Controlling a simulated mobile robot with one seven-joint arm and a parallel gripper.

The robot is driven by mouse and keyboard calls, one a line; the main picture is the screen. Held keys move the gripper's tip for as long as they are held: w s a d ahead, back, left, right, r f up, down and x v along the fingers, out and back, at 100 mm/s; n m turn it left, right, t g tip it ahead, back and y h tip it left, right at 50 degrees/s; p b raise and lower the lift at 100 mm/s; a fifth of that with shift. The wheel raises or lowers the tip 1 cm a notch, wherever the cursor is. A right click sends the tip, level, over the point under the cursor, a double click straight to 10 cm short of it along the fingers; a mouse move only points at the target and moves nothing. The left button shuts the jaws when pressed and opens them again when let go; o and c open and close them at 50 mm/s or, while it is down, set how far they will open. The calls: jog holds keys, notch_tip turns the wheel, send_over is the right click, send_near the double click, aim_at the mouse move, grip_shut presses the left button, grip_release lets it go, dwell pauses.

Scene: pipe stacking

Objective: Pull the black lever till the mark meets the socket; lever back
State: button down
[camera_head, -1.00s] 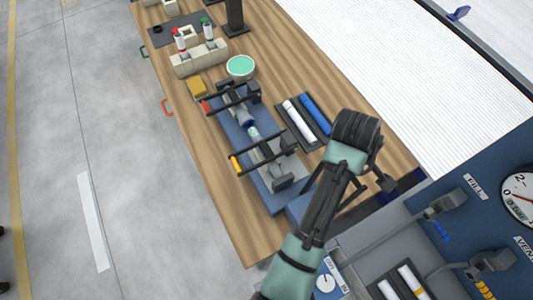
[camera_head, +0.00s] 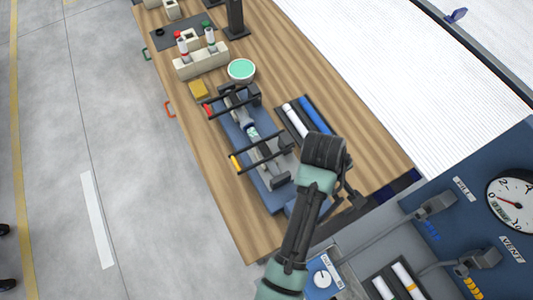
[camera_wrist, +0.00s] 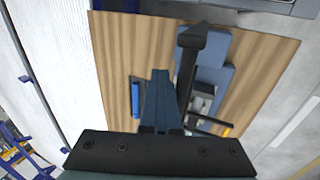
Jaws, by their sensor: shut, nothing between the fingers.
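A blue jig (camera_head: 231,125) on the wooden bench holds a grey pipe line with a pale teal and white joint (camera_head: 252,131) between two black clamps, one red-tipped (camera_head: 208,110) and one yellow-tipped (camera_head: 235,162). The mark and socket are too small to tell apart. In the wrist view, a black lever (camera_wrist: 187,72) with a blocky head rises close beside my gripper (camera_wrist: 160,74), on its right. My gripper is shut and empty, and the lever is not between its fingers. I cannot tell whether they touch. In the head view my arm hides part of the jig's near end.
A dark tray with a white and a blue tube (camera_head: 315,115) lies right of the jig. A teal-topped bowl (camera_head: 241,70), a yellow block (camera_head: 198,89) and a bottle rack (camera_head: 201,60) stand beyond. A blue gauge panel (camera_head: 440,225) is at the right.

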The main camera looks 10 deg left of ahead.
jog(key=shift+s+a, duration=0.25)
jog(key=shift+a, duration=0.1)
jog(key=s+a+p, duration=0.2)
jog(key=a, duration=0.1)
jog(key=shift+s+a+f, duration=0.1)
jog(key=shift+s+a, duration=0.15)
jog(key=shift+s, duration=0.15)
dwell(0.5)
jog(key=shift+s+a+f+p, duration=0.3)
jog(key=shift+s+a+p, duration=0.15)
jog(key=shift+s+a, duration=0.35)
jog(key=shift+s+a+f+p, duration=0.35)
jog(key=shift+s+a, duration=0.2)
jog(key=shift+a, duration=0.4)
jog(key=shift+s+a+f, duration=0.45)
jog(key=shift+s+a, duration=0.2)
jog(key=shift+a, duration=0.2)
jog(key=shift+s+a+f, duration=0.45)
jog(key=shift+s+a, duration=0.15)
jog(key=shift+a, duration=0.2)
